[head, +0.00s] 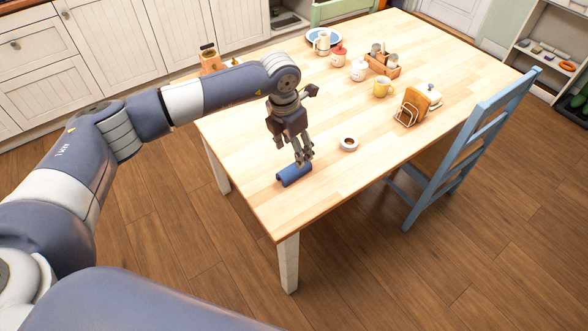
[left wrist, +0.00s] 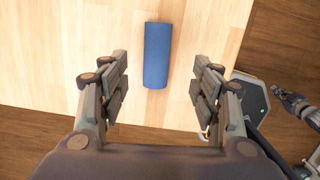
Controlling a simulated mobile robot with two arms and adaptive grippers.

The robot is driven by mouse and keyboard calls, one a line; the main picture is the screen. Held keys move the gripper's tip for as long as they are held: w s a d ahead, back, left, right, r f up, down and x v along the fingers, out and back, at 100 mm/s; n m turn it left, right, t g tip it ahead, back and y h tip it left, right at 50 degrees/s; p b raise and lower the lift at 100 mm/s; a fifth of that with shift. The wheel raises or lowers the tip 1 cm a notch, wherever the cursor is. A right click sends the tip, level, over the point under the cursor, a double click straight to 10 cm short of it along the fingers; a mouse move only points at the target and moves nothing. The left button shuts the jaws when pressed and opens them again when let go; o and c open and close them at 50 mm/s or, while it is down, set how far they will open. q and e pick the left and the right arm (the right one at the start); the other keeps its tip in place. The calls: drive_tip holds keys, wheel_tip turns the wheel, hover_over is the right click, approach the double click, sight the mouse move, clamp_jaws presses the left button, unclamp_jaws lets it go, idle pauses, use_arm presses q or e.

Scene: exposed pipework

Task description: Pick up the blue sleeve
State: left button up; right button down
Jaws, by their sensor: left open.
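The blue sleeve (head: 294,175) is a short cylinder lying on its side near the corner of the wooden table. My left gripper (head: 304,159) is over it, pointing down, with its fingertips close to the sleeve's far end. In the left wrist view the sleeve (left wrist: 157,55) lies lengthwise between the two open fingers, with a gap on each side. Whether the fingertips are level with it or above it, I cannot tell. A small dark part at the right edge of the left wrist view looks like my right gripper; its fingers are unclear.
A white ring with a dark centre (head: 348,144) lies right of the sleeve on the table (head: 270,205). Farther back stand a yellow mug (head: 382,87), a toast rack (head: 411,107) and a wooden caddy (head: 383,68). A blue chair (head: 470,140) stands at the right side.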

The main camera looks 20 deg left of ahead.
sight(293, 167)
use_arm(q)
drive_tip(key=f, duration=0.3)
drive_tip(key=shift+w+d+f, duration=0.2)
drive_tip(key=shift+f, duration=0.1)
drive_tip(key=f, duration=0.1)
drive_tip(key=f+p, duration=0.1)
drive_tip(key=f, duration=0.1)
drive_tip(key=f+p, duration=0.1)
drive_tip(key=f, duration=0.1)
drive_tip(key=shift+a, duration=0.35)
drive_tip(key=shift+w+f, duration=0.15)
drive_tip(key=shift+f, duration=0.15)
drive_tip(key=shift+c, duration=0.5)
drive_tip(key=c, duration=0.9)
